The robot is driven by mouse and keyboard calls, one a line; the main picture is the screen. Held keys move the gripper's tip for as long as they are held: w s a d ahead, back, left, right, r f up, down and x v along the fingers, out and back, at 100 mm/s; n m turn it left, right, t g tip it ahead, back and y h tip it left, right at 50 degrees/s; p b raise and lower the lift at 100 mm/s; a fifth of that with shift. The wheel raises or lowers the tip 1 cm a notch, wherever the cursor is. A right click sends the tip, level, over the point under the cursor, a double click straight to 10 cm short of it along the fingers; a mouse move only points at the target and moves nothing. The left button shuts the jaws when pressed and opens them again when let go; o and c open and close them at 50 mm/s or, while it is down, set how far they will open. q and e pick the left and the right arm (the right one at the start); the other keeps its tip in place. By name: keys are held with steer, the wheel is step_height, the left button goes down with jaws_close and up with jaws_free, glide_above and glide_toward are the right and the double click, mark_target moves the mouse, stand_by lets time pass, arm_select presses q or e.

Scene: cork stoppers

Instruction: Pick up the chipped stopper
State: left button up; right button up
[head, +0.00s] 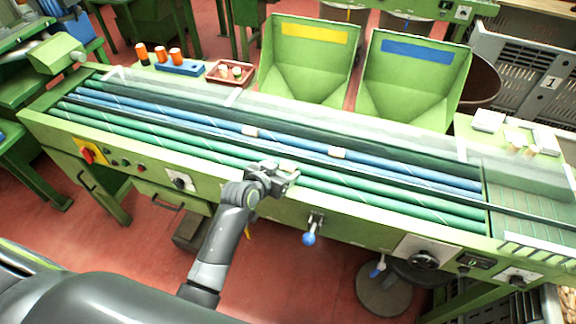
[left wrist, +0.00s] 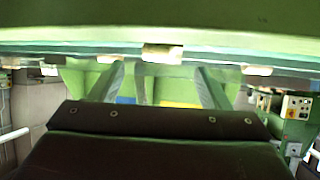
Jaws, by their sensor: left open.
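Two pale cork stoppers lie on the blue rollers of the green sorting table: one left of centre (head: 250,131), one further right (head: 338,153). Both are too small to show a chip. My left gripper (head: 284,172) is open and empty over the green front rollers, on the near side of both stoppers and between them sideways. In the left wrist view, which looks upside down, one stopper (left wrist: 162,53) is near the centre top and another (left wrist: 257,70) is smaller at right. No chip shows clearly there. My right gripper is out of view.
A red-brown tray (head: 231,72) with a few corks and a blue rack (head: 178,67) with orange-topped pieces stand at the back left. Two green bins, yellow-labelled (head: 313,34) and blue-labelled (head: 416,51), stand behind the rollers. A clear guard (head: 350,118) runs along the back edge.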

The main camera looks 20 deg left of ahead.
mark_target(287, 165)
arm_select(q)
steer(key=shift+p+x, duration=0.3)
steer(key=shift+x, duration=1.7)
steer(key=shift+a+r, duration=0.1)
steer(key=shift+a, duration=0.05)
steer(key=c, duration=1)
